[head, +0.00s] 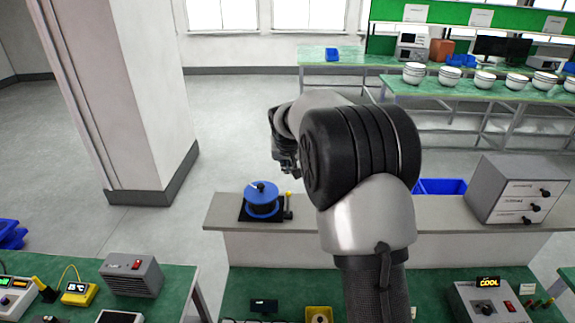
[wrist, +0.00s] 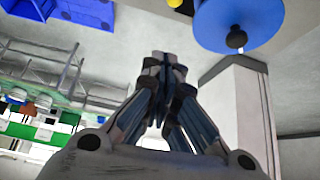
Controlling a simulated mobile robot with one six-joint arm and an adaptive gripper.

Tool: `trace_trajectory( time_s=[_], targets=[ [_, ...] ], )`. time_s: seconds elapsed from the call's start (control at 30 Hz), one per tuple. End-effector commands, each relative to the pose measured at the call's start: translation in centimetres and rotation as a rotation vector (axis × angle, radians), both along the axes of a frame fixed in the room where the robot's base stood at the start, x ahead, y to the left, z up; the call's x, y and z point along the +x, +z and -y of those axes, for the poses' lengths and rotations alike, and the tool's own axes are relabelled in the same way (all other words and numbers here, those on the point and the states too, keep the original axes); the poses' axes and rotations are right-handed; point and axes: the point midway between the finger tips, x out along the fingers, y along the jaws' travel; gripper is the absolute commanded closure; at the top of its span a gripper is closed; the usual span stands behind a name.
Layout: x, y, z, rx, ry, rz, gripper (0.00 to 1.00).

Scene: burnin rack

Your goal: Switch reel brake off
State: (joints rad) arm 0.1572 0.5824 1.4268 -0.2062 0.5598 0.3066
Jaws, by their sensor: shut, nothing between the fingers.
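A blue reel (head: 262,196) with a dark knob on top sits on a black base on the grey shelf. Beside its right side stands a small dark lever with a yellow tip (head: 289,197), which looks about upright; I cannot tell its setting. My gripper (head: 291,172) is above and behind the shelf, up and right of the reel in the head view, partly hidden by my arm. In the wrist view my gripper (wrist: 165,58) has its fingers together, empty and apart from the reel. The reel (wrist: 238,22) shows there at the upper right, with a yellow bit (wrist: 175,3) at the top edge.
A white pillar (head: 150,100) rises at left. Green benches with devices lie in front. The shelf between reel and arm looks clear.

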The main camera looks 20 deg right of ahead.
Motion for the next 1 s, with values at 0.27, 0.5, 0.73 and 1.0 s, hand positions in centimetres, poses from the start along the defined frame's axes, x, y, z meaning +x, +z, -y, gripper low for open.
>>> trace_trajectory(
  time_s=[0.27, 0.5, 0.73, 1.0],
  targets=[
    [3.0, -4.8, 1.1, 0.000, -0.001, -0.003, 1.00],
    [1.7, -6.1, 0.7, 0.000, 0.001, 0.000, 1.00],
    [0.2, -6.6, 0.1, 0.001, 0.002, 0.000, 1.00],
    [-0.1, -6.7, 0.1, 0.002, 0.001, 0.001, 1.00]
  ],
)
